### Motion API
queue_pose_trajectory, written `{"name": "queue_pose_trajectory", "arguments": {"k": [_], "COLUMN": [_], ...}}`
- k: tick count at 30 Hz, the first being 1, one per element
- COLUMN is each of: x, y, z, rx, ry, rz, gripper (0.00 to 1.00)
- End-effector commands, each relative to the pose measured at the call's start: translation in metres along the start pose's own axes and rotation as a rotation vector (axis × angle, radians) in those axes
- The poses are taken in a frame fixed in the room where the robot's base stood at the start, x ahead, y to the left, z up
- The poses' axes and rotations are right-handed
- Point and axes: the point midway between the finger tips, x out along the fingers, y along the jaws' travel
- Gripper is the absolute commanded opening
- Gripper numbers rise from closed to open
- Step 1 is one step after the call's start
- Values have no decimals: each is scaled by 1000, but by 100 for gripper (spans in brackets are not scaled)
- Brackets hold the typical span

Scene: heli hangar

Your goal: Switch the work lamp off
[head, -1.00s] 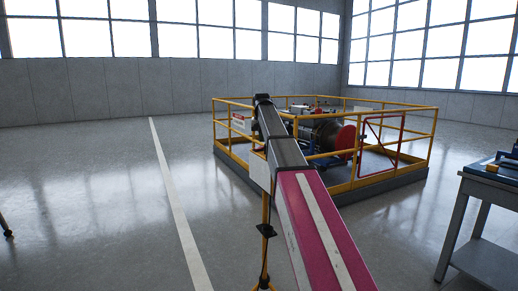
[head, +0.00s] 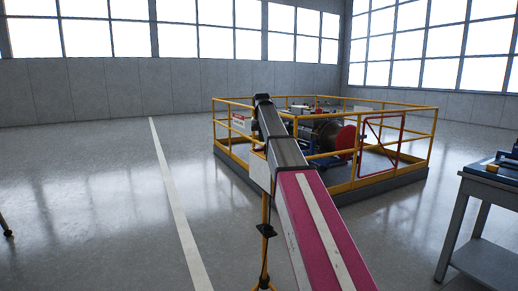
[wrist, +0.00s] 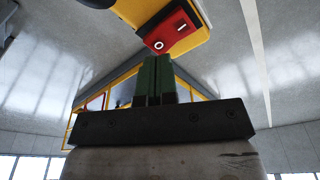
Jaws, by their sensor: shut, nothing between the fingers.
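In the wrist view a red rocker switch (wrist: 172,30) marked O and I sits on the yellow housing (wrist: 138,10) of the work lamp. My gripper (wrist: 157,58) has its green fingers closed together with nothing between them. The fingertips point at the switch, just below its O end in the picture; I cannot tell whether they touch it. Which side of the rocker is pressed in is not clear. In the head view a slim yellow stand (head: 265,205) shows beside my arm. My arm hides much of that area, and my gripper cannot be made out there.
A yellow-railed platform (head: 400,180) with machinery inside stands behind my arm in the head view. A grey workbench (head: 490,190) is at the right edge. The floor (head: 90,200) to the left is mostly open, crossed by a white line.

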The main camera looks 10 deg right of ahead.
Motion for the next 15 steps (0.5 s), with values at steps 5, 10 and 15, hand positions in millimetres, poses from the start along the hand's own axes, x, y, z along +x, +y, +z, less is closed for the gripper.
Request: {"name": "queue_pose_trajectory", "arguments": {"k": [5,10,15], "x": [0,2,4], "y": [0,0,0], "z": [0,0,1], "rx": [0,0,0], "ry": [0,0,0], "rz": [0,0,0], "gripper": [0,0,0]}}
